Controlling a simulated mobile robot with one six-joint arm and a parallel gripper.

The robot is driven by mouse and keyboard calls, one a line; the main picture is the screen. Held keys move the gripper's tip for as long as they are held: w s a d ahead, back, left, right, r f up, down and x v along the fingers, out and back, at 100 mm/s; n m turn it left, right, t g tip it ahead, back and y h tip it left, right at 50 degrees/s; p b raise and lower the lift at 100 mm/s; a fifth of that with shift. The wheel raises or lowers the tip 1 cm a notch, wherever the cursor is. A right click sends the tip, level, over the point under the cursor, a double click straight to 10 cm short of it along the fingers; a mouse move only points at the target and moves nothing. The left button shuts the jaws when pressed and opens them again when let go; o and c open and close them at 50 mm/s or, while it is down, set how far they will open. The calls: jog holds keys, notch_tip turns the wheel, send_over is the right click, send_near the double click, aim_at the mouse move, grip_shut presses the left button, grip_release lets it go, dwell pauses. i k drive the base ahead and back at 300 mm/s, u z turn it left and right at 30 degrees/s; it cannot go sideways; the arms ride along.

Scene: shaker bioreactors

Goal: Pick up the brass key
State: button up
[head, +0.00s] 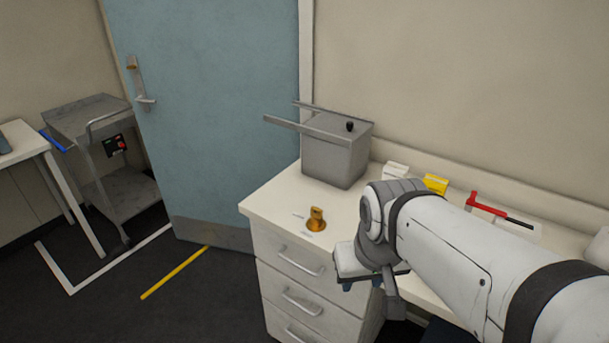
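A small brass-coloured object (316,219), which I take to be the brass key, stands on the white counter top near its front edge. It looks like a short upright piece on a round base. My gripper (361,284) is to the right of it and nearer to me, at the counter's front edge, apart from it. The gripper's fingers are mostly hidden under its own body. Only small dark blue parts show below, so its opening is unclear. I see nothing held in it.
A grey box (336,158) with a bar on top stands behind the brass object. A white block (396,171), a yellow box (435,184) and a red-handled tool (487,205) lie along the wall. Drawers (303,264) are below. A metal cart (92,118) stands left of the blue door (215,110).

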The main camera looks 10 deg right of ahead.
aim_at(316, 212)
jog(key=z, duration=0.05)
jog(key=i, duration=0.4)
jog(key=z, duration=1.75)
jog(key=k, duration=1.1)
jog(key=u, duration=1.45)
jog(key=i, duration=1)
